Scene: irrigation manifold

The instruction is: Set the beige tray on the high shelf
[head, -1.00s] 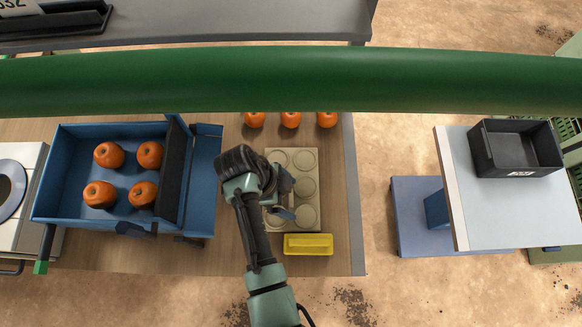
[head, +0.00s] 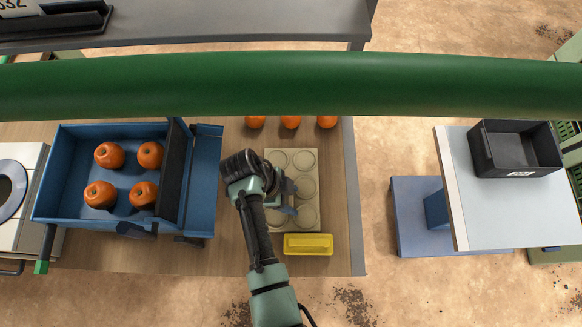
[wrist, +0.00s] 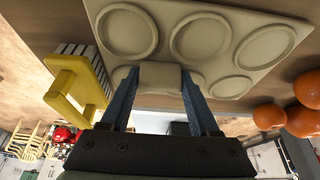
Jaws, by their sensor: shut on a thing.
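The beige tray (head: 307,222) has several round, empty recesses and lies flat on the wooden table, right of the blue bin. My gripper (head: 289,198) is at its left side. In the wrist view the two blue-grey fingers (wrist: 160,78) are shut on a beige block at the edge of the tray (wrist: 165,60). My wrist hides part of the tray's left edge in the head view. A dark grey raised surface (head: 240,22) at the top left looks like the high shelf.
A yellow block-like holder (head: 308,244) sits just in front of the tray. Several orange fruits (head: 290,122) stand behind it. A blue bin (head: 75,190) with fruit is at left. A green bar (head: 300,85) crosses above the table. A pale table (head: 490,220) with a black crate (head: 515,150) is at right.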

